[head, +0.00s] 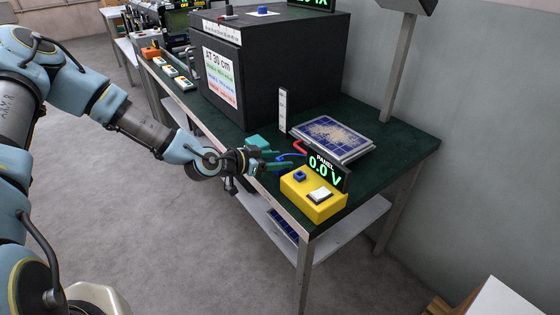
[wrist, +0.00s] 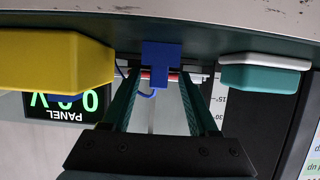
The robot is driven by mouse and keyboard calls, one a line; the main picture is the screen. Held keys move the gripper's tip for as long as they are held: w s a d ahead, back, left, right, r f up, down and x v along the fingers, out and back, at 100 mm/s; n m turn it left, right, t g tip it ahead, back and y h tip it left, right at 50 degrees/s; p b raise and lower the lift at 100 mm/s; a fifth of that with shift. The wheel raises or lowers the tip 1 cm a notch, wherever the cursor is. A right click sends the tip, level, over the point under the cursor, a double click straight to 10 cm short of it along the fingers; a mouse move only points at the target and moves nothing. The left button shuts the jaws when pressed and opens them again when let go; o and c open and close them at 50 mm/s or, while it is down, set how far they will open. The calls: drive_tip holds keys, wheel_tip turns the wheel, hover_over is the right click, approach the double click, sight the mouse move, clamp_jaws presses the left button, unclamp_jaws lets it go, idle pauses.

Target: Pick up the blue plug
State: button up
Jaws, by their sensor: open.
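The blue plug (wrist: 161,56) shows in the wrist view just beyond and between the fingertips, with a thin blue lead curling from it. My gripper (wrist: 160,80) is open, one green finger on each side of the plug's line, with nothing clearly held. In the head view my gripper (head: 281,160) reaches over the bench's front edge, left of the yellow box.
The yellow box (head: 315,203) with a blue part and white switch stands right of my gripper. A teal block (head: 258,142) is close on the other side.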

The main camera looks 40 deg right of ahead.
sight(283, 159)
drive_tip(key=shift+p+x, duration=0.5)
drive_tip(key=shift+x, duration=1.3)
drive_tip(key=shift+s, duration=0.1)
clamp_jaws()
